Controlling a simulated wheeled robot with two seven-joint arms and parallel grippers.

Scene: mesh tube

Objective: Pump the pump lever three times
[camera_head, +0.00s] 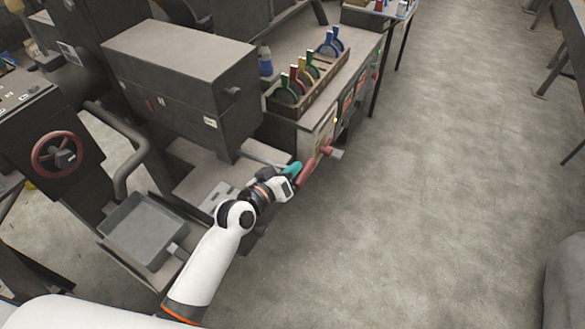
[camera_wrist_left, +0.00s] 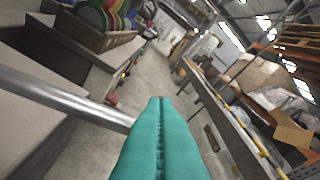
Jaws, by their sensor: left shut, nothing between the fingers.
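My left gripper (camera_head: 295,169) has teal fingers, shut with nothing between them. In the left wrist view its closed fingers (camera_wrist_left: 160,135) fill the lower middle. A grey metal rod (camera_head: 262,160), seemingly the pump lever, runs out from the machine toward the gripper. In the left wrist view the rod (camera_wrist_left: 65,100) comes in from the left and passes behind the fingers, which hide its end. A red handle piece (camera_head: 306,173) shows just beyond the fingertips; I cannot tell whether it belongs to the rod or whether the fingers touch it. My right gripper is not in view.
A dark box-shaped machine housing (camera_head: 185,70) stands left of the rod. A bench crate (camera_head: 310,100) holds coloured clamp-like tools. A red handwheel (camera_head: 57,155) and a grey tray (camera_head: 145,228) are at the left.

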